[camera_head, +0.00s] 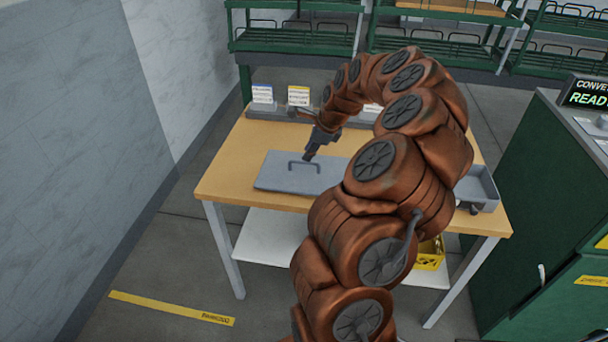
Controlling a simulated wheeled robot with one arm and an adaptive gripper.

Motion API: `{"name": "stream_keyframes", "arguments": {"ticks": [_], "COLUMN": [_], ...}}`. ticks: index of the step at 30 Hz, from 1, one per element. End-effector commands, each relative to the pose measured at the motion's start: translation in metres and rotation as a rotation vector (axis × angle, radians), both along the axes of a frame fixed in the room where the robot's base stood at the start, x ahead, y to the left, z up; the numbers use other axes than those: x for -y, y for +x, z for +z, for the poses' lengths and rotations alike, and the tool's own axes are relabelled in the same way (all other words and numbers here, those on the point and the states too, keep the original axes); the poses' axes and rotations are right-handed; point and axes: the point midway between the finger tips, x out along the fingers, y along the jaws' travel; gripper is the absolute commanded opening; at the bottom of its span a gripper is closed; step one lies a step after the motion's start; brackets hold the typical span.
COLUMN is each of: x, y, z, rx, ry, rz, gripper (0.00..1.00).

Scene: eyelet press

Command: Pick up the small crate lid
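The small crate lid (275,176) looks like a flat grey panel with a dark raised handle. It lies on the wooden table (225,165), and its right part is hidden behind my arm.
A grey open tray (484,190) sits at the table's right end. Cards (298,96) stand along the back edge. A yellow bin (430,255) is on the lower shelf. A green machine (530,200) stands to the right, and green racks (290,40) stand behind.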

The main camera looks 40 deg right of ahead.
Motion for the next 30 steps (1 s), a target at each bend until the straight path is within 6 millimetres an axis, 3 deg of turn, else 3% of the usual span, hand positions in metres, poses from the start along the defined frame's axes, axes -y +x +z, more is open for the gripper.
{"name": "stream_keyframes", "arguments": {"ticks": [10, 19, 27, 30], "x": [-0.004, -0.007, -0.007, -0.007], "y": [0.011, 0.027, 0.028, 0.028], "z": [-0.022, -0.055, -0.059, -0.059], "rx": [-0.002, -0.003, -0.001, -0.001], "ry": [0.002, 0.001, -0.001, -0.001], "rz": [0.006, 0.007, 0.006, 0.006], "gripper": [0.27, 0.27, 0.27, 0.16]}}
